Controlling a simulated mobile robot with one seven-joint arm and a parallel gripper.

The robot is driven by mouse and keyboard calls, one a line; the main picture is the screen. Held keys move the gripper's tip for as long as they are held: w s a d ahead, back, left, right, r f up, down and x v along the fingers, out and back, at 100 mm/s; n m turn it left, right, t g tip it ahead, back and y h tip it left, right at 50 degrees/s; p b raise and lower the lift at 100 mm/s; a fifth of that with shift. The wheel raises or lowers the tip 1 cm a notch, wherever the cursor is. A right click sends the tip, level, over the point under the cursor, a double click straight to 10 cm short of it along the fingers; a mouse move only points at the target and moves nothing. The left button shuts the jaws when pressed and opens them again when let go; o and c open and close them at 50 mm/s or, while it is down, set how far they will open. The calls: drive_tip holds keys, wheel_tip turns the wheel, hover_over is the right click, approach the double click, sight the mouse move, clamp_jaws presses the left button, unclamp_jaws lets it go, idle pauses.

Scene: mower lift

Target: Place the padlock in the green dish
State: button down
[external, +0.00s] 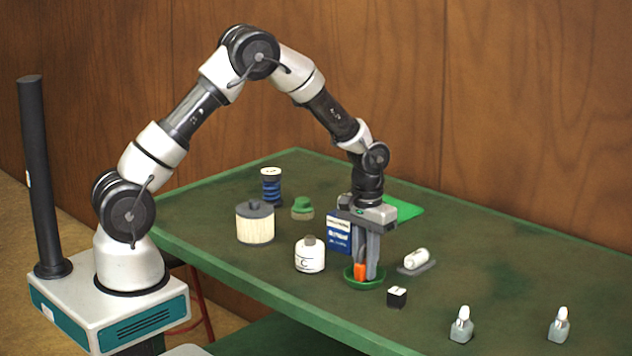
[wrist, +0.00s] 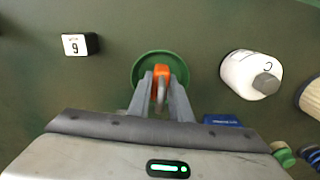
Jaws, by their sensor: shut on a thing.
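The padlock (external: 360,272) has an orange body and sits between the fingers of my gripper (external: 367,270), which is shut on it. In the wrist view the orange body (wrist: 160,71) and its grey shackle show between the fingertips (wrist: 161,82). The green dish (external: 351,284) is a small round dish on the table, directly below my gripper. In the wrist view the dish (wrist: 142,68) rings the padlock and fingertips. The padlock is over or inside the dish; whether it touches the bottom I cannot tell.
A small black block (external: 396,297) stands right of the dish, a white bottle (external: 310,257) left, and a blue box (external: 339,232) behind. A white cylinder (external: 416,259) lies on a grey holder to the right. Two small bottles stand at the front right; the table (external: 500,260) between is clear.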

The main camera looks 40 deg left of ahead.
drive_tip(key=shift+f, duration=0.1)
drive_tip(key=c, duration=1.6)
unclamp_jaws()
